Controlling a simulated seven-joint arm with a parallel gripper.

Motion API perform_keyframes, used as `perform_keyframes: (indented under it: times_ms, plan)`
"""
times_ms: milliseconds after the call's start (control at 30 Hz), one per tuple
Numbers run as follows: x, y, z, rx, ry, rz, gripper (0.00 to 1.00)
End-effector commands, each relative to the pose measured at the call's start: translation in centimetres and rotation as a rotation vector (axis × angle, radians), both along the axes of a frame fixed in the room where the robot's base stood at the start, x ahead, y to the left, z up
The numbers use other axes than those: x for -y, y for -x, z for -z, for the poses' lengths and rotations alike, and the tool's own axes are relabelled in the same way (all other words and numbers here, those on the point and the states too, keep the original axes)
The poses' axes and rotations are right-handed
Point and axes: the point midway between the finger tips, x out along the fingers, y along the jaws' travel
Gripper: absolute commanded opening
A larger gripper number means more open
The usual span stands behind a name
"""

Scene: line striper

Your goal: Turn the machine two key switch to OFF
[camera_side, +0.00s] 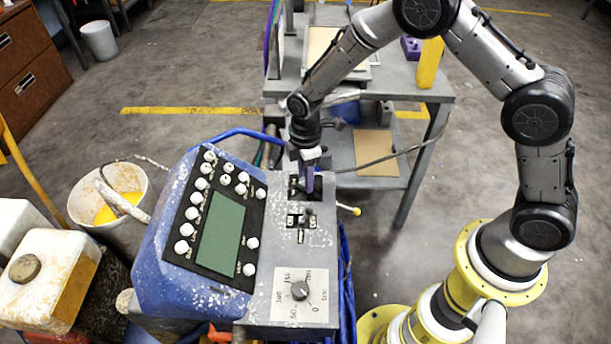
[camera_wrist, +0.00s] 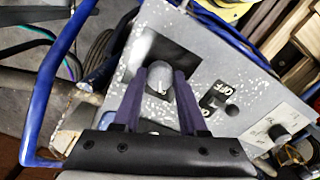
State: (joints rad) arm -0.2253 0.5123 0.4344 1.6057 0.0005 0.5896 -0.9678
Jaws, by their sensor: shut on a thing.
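The grey control panel (camera_side: 262,300) carries two switches in a row. My gripper (camera_side: 309,185) points down at the far switch, its purple fingers covering much of it. In the wrist view my gripper (camera_wrist: 160,75) has one finger on each side of a rounded grey knob (camera_wrist: 158,82) on a dark plate, shut on it. The label of this switch is hidden. The other switch (camera_side: 299,222) is nearer the dial and free of the fingers. In the wrist view, this other switch (camera_wrist: 221,106) shows a dark knob and OFF lettering.
A round numbered dial (camera_side: 299,291) sits at the panel's near end. A blue console (camera_side: 160,255) with a green screen (camera_side: 222,235) and white buttons stands at left. A blue bar (camera_wrist: 62,70) runs beside the panel. A grey table (camera_side: 405,92) stands behind.

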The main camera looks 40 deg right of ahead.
Motion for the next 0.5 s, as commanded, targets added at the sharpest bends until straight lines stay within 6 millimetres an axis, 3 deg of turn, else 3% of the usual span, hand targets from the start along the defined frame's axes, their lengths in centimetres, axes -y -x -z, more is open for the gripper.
perform_keyframes:
  times_ms: [100, 133, 267, 500]
  plan:
    - [-0.06, -0.09, -0.14, 0.003, 0.0, -0.004, 0.0]
    - [-0.06, -0.09, -0.14, 0.003, 0.0, -0.004, 0.47]
    - [-0.05, -0.06, -0.1, 0.002, 0.0, -0.003, 0.7]
    - [-0.02, -0.03, -0.04, 0.001, 0.0, -0.001, 0.72]
